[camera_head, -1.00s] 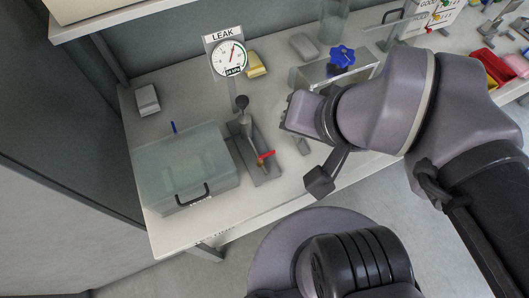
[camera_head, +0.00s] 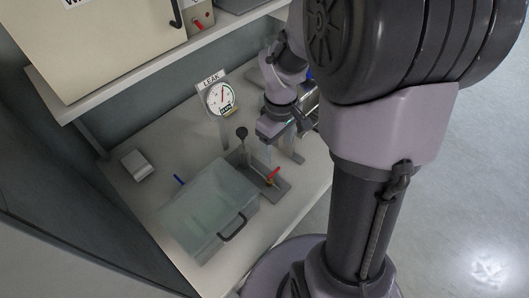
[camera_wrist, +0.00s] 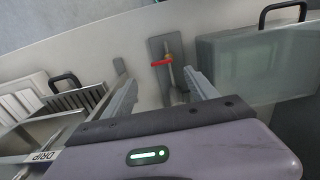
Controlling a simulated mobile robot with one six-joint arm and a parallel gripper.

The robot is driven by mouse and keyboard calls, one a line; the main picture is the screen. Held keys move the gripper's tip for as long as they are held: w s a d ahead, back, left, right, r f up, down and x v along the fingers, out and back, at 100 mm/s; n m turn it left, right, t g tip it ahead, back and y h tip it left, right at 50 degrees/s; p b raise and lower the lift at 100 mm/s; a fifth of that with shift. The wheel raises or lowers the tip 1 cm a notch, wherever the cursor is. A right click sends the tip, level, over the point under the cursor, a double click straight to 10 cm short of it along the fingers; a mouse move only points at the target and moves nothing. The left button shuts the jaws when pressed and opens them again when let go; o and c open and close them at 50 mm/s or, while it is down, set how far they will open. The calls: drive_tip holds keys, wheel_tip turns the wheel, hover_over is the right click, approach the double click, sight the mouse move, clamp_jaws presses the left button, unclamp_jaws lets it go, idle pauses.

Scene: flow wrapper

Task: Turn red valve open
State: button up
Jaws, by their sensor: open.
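The red valve (camera_head: 273,175) has a small red lever on a brass-coloured body. It sits on a grey plate (camera_head: 282,188) on the table, right of a clear box. In the wrist view the red lever (camera_wrist: 162,63) lies roughly crosswise, ahead of and between my fingers. My gripper (camera_head: 267,152) is open, fingers pointing down, a little behind the valve in the head view. It looks apart from the lever and holds nothing. The two grey fingers show in the wrist view (camera_wrist: 160,77).
A clear box (camera_head: 208,208) with a black handle stands left of the valve. A black-knobbed lever (camera_head: 242,133) and the LEAK gauge (camera_head: 220,98) stand behind. A grey block (camera_head: 137,165) lies at left. A shelf (camera_head: 140,72) hangs above. My arm hides the right side.

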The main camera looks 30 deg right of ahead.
sight(275, 172)
wheel_tip(275, 172, down, 10)
drive_tip(key=b, duration=0.3)
drive_tip(key=shift+a+f+b, duration=0.1)
drive_tip(key=shift+f+b, duration=0.1)
drive_tip(key=shift+b, duration=0.1)
drive_tip(key=shift+c, duration=0.2)
drive_tip(key=c, duration=1.3)
